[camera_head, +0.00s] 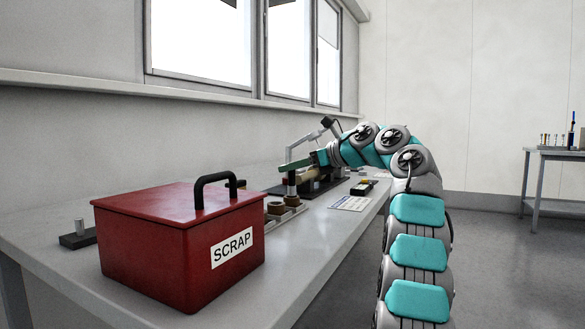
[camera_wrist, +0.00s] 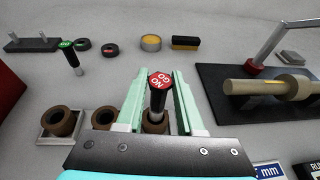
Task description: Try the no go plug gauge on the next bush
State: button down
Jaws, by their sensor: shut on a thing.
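The no go plug gauge (camera_wrist: 160,82) has a red hexagonal top marked NO GO, a black handle and a silver plug end. My gripper (camera_wrist: 164,90) is shut on it, with the pale green fingers on either side. The gauge stands over a brown bush (camera_wrist: 154,126), its silver end at the bush's mouth; I cannot tell whether it is inside. Two more brown bushes, one in the middle (camera_wrist: 104,118) and one at the left (camera_wrist: 60,122), stand in the row. In the head view the gauge (camera_head: 291,184) shows below my gripper (camera_head: 318,158) above the bench.
A red SCRAP box (camera_head: 180,245) stands at the near end of the bench. At right is a black fixture (camera_wrist: 225,100) with a tan shaft (camera_wrist: 265,88).

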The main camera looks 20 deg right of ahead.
jog(key=shift+f+b, duration=1.05)
jog(key=shift+f, duration=0.1)
dwell(1.5)
jog(key=shift+r, duration=0.1)
dwell(1.0)
jog(key=shift+r+p, duration=3.45)
jog(key=shift+p, duration=0.25)
